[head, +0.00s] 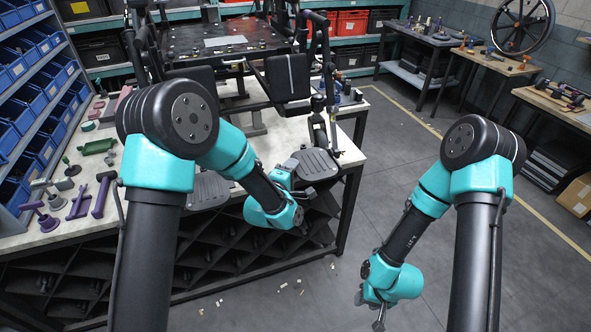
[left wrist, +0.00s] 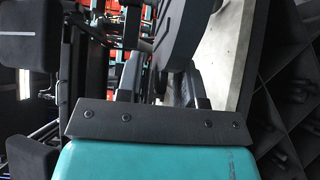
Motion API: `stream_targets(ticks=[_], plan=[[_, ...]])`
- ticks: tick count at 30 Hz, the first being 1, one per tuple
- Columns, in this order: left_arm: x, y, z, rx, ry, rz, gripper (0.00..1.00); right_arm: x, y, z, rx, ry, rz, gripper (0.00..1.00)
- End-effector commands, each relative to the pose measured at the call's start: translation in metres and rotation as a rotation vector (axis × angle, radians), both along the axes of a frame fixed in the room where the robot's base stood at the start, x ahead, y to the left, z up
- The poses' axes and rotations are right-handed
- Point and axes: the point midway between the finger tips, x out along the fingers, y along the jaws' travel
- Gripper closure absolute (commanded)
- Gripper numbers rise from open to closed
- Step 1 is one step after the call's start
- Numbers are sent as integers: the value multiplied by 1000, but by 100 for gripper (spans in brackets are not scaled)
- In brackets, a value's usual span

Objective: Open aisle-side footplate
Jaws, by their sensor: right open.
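The wheelchair stands on the bench, and its dark ribbed aisle-side footplate (head: 317,164) is near the bench's right corner, ribbed face toward the head camera. The other footplate (head: 208,190) is partly hidden behind my left arm. My left gripper (head: 290,170) is just left of the aisle-side footplate. In the left wrist view its two fingers (left wrist: 163,85) stand apart, with a dark plate edge (left wrist: 180,35) just beyond them; I cannot tell whether they touch it. My right gripper (head: 369,311) is open and empty, low over the floor, away from the bench.
The wheelchair seat frame and black pads (head: 288,77) rise behind the footplate. Purple and green tools (head: 97,147) lie on the bench's left side, beside blue bins (head: 40,100). The floor (head: 400,150) right of the bench is open. Side tables (head: 497,60) stand farther right.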

Motion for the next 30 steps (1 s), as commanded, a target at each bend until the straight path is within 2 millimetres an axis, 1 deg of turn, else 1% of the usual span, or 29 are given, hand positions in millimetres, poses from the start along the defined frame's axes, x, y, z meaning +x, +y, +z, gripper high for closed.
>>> stream_targets(ticks=[8, 18, 19, 30], plan=[[1, 0, 0, 0, 0, 1, 66, 0, 0, 0, 0, 0, 0, 57], [1, 0, 0, 0, 0, 1, 98, 0, 0, 0, 0, 0, 0, 57], [1, 0, 0, 0, 1, 1, 100, 0, 0, 0, 0, 0, 0, 57], [0, 0, -1, 1, 2, 1, 100, 0, 0, 0, 0, 0, 0, 57]])
